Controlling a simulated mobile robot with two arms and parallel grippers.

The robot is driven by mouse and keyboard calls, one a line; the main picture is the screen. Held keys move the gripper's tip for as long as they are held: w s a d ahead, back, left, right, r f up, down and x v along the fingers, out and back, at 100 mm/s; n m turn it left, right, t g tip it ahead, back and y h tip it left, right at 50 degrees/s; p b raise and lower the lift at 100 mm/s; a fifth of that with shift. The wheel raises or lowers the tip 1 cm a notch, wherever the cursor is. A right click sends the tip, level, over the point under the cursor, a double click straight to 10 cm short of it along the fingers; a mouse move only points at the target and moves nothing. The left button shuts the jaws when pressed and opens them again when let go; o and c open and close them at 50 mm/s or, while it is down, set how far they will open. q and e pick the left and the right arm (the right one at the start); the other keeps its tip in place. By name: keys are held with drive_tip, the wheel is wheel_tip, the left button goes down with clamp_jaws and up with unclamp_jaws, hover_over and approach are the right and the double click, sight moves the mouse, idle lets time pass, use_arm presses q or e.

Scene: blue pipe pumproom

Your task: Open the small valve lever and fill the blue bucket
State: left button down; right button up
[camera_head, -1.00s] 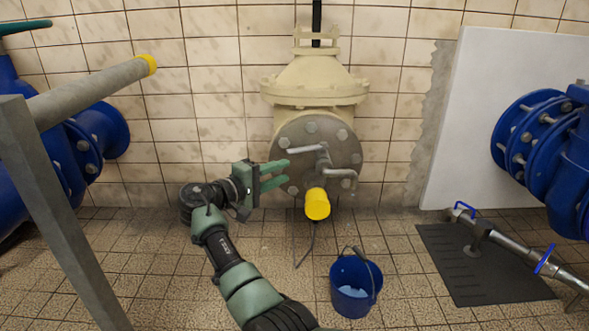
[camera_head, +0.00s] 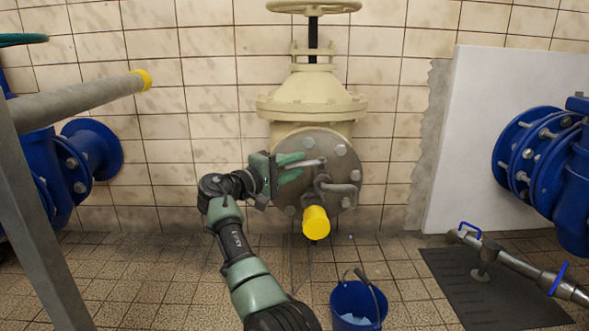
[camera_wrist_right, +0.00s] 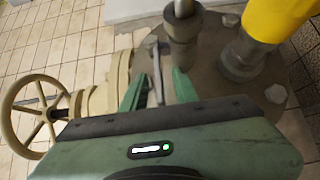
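The small valve lever (camera_head: 314,163) is a grey metal handle on the round flange, pointing left from its stem. My right gripper (camera_head: 303,167) is at its free end, coming from the left. In the right wrist view the lever (camera_wrist_right: 157,72) lies between the two green fingers of the gripper (camera_wrist_right: 158,88); gaps show on both sides, so the fingers are open around it. The bent spout (camera_head: 343,189) is right of the stem. The blue bucket (camera_head: 342,301) stands on the floor below, its bottom cut off by the picture; a pale patch shows inside. My left gripper is not in view.
A yellow-capped stub (camera_head: 316,223) juts out below the lever. The cream main valve (camera_head: 312,95) with its handwheel (camera_head: 314,6) rises above. Blue pipes stand on both sides. A dark mat (camera_head: 492,290) with a metal pipe lies at right.

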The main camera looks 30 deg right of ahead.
clamp_jaws()
idle(1.4)
